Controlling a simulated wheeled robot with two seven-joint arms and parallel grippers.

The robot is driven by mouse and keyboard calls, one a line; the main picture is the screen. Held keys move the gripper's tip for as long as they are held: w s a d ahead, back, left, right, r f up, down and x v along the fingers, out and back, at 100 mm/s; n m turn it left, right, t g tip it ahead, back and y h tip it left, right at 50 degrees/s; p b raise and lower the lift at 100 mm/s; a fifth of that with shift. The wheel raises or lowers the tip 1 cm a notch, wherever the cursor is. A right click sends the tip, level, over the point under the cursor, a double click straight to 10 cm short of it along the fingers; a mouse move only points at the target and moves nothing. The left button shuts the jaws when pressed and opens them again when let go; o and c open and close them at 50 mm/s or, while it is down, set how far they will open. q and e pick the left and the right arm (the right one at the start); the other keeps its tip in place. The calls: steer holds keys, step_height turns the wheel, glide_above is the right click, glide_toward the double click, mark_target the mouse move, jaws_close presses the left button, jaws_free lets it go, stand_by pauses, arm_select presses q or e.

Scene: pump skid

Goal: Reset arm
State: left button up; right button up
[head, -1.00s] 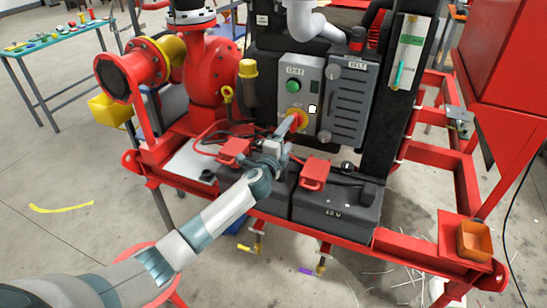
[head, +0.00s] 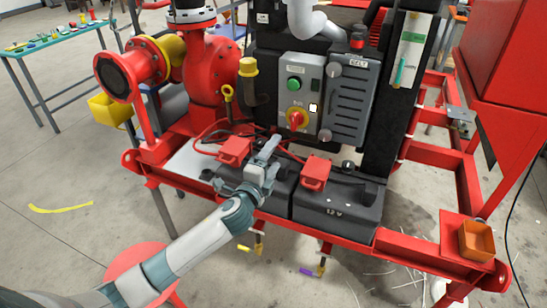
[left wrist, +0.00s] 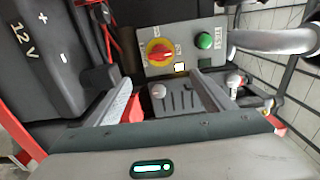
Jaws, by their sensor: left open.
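My left gripper (head: 266,148) is open and empty, in front of the grey control box (head: 312,75) and above the batteries, apart from the box. The box carries a red rotary knob (head: 296,119) on a yellow plate and a green button (head: 294,85). In the left wrist view the red knob (left wrist: 158,52) and green button (left wrist: 205,41) show beyond my spread fingers (left wrist: 164,88), with nothing between the fingertips. My right gripper is not in view.
Two black batteries (head: 338,207) with red terminal covers (head: 315,173) stand on the red skid frame below my left gripper. A grey slotted belt cover (head: 348,103) adjoins the box. Red pump piping (head: 207,75) stands at left.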

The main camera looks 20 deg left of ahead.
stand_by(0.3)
arm_select(q)
steer(key=s+f+n+g+y, duration=0.1)
steer(key=s+f+n+g, duration=0.5)
steer(key=s, duration=0.5)
steer(key=s+f+n+g, duration=0.1)
steer(key=s+f+n, duration=0.2)
steer(key=s+f, duration=0.55)
steer(key=s+f+n+g+y, duration=0.1)
steer(key=s+f+n+g, duration=0.35)
steer(key=s, duration=0.75)
steer(key=s+d+f+n+g+h, duration=0.2)
steer(key=s+d+n+g, duration=0.1)
steer(key=s, duration=1.1)
steer(key=s+f+x, duration=0.1)
steer(key=s+x, duration=0.1)
steer(key=x, duration=1)
steer(key=s+d+x, duration=0.1)
steer(key=s+x, duration=0.2)
steer(key=x, duration=1)
steer(key=s+f, duration=0.4)
steer(key=f, duration=0.4)
steer(key=s+f+t, duration=0.1)
steer(key=s+f, duration=0.4)
steer(key=f, duration=0.3)
steer(key=shift+f+h, duration=0.3)
steer(key=shift+a+m, duration=0.1)
steer(key=shift+m, duration=0.15)
